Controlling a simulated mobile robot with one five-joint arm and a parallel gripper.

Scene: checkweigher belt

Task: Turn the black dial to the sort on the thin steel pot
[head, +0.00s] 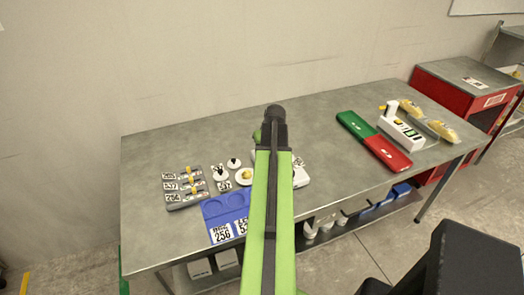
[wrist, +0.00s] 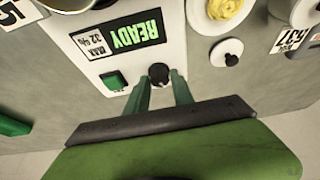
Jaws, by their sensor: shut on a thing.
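The black dial (wrist: 158,74) is on the white checkweigher panel in the wrist view. The two green fingers of my gripper (wrist: 161,84) come up from below, one on each side of it, and are shut on it. The dial's pointer mark is too small to read. The panel (wrist: 100,58) has a green display reading READY and a label, "MAX 32". A grey metallic round vessel (wrist: 68,4) is cut off at the top edge; I cannot tell whether it is the thin steel pot. In the head view my arm hides the gripper and dial.
A green square button (wrist: 113,80) sits left of the dial. A white piece with a black knob (wrist: 231,58) is at the right. In the head view, a blue tray (head: 213,207), a grey rack (head: 172,199) and green and red pads (head: 388,152) lie on the table.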

